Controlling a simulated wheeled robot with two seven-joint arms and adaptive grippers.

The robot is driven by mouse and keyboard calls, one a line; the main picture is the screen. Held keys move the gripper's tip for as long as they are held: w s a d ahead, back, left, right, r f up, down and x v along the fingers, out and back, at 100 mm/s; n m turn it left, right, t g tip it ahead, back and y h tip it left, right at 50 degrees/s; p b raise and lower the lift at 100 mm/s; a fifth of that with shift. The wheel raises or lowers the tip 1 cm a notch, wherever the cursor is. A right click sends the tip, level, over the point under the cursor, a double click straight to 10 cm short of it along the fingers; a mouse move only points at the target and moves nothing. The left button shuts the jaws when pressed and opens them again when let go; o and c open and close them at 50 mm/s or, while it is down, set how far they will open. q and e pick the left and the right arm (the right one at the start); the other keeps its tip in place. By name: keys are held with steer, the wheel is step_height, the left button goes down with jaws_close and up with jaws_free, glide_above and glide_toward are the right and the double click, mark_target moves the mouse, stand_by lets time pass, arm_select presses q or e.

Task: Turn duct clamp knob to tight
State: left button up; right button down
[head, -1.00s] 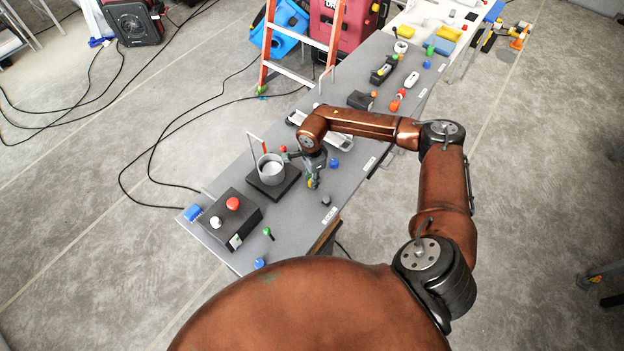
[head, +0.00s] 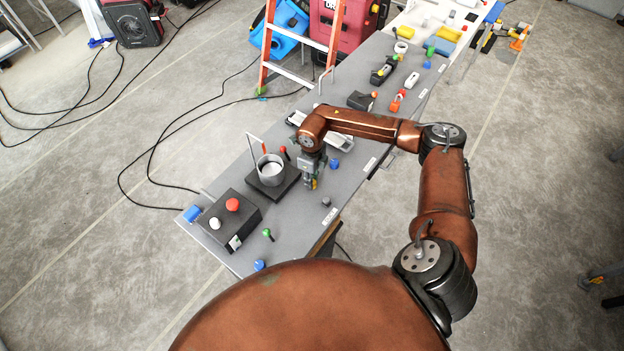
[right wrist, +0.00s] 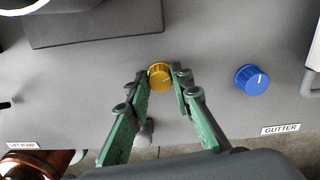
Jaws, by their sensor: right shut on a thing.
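A yellow knob (right wrist: 160,78) stands on the grey bench top in the right wrist view, between the green fingers of my right gripper (right wrist: 160,71). The fingers are closed on its two sides. Its pointer direction is hard to read. In the head view my right gripper (head: 309,184) points down at the bench beside the grey duct cylinder (head: 270,171) on its black base (head: 289,188). A bit of the yellow knob (head: 314,184) shows at the fingertips. My left gripper is not in view.
A blue knob (right wrist: 252,80) stands right of the yellow one, near a GUTTER label (right wrist: 281,129). A black box (head: 229,219) with a red button (head: 232,204) is at the bench's near left. A red-topped lever (head: 283,150) stands behind the duct.

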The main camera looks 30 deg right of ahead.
steer(key=m, duration=0.6)
steer(key=shift+r+p, duration=0.1)
steer(key=shift+p, duration=0.3)
steer(key=m+p, duration=0.1)
steer(key=m, duration=0.4)
steer(key=shift+d+m, duration=0.1)
steer(key=shift+m, duration=0.3)
steer(key=m+p, duration=0.2)
steer(key=m, duration=0.3)
steer(key=shift+m, duration=0.3)
steer(key=m+p, duration=0.2)
steer(key=m, duration=0.3)
steer(key=shift+p, duration=0.4)
steer(key=shift+d+m, duration=0.1)
steer(key=shift+m, duration=0.2)
steer(key=c, duration=1.7)
jaws_free()
